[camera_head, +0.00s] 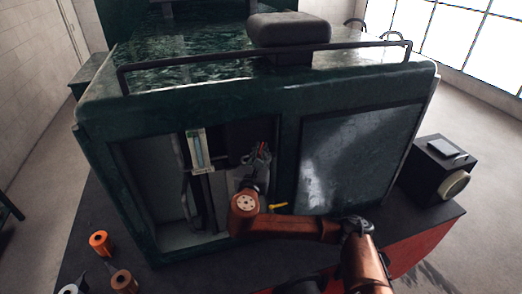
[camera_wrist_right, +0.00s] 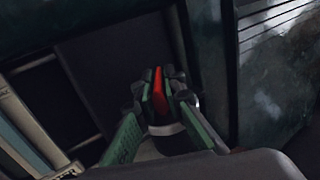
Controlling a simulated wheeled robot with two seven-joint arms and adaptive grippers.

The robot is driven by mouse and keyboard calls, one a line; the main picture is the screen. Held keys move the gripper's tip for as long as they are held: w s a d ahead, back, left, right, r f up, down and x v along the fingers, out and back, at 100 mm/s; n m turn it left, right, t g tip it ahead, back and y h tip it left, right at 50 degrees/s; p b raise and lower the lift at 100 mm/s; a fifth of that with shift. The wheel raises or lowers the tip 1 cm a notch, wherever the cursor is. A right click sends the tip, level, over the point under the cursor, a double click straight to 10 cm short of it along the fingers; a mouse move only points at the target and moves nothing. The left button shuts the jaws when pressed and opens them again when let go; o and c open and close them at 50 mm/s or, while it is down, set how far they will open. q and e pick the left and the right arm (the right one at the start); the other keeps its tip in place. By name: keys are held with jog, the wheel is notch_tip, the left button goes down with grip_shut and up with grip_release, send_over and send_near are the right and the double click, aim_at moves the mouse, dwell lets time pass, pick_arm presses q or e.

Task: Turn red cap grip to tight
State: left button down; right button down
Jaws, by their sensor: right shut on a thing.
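The red cap grip (camera_wrist_right: 158,88) shows in the right wrist view as a narrow upright red piece between my fingertips. It sits on a dark round body (camera_wrist_right: 172,136), partly hidden by the fingers. My right gripper (camera_wrist_right: 160,94) is shut on the red grip. In the head view my right gripper (camera_head: 258,158) reaches into the open bay of the dark green tram cab, and a bit of red shows at its tip. My left gripper is not in view.
The green cab (camera_head: 210,106) has a closed grey panel (camera_head: 355,155) right of the bay. A gauge-like pale plate (camera_head: 198,150) stands left of my gripper. An orange roll (camera_head: 100,243) and other small items lie at lower left. A black box lamp (camera_head: 440,170) stands at right.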

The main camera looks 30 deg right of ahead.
jog(key=m+g+h, duration=0.2)
jog(key=m+g, duration=0.1)
jog(key=g, duration=0.1)
jog(key=m+g+h, duration=0.3)
jog(key=g, duration=0.1)
jog(key=shift+a+f+g+h, duration=0.1)
jog(key=shift+a+g+h, duration=0.05)
jog(key=shift+g+h, duration=0.15)
jog(key=m+g, duration=0.4)
jog(key=g, duration=0.2)
jog(key=shift+h, duration=0.3)
jog(key=shift+r+m+g, duration=0.2)
jog(key=shift+m+g, duration=1)
jog(key=shift+g, duration=0.3)
jog(key=c, duration=2)
grip_release()
jog(key=shift+w+r+v, duration=0.1)
jog(key=shift+v, duration=2.9)
jog(key=shift+w+r+v, duration=0.1)
jog(key=shift+r+v, duration=0.05)
jog(key=shift+v, duration=2.85)
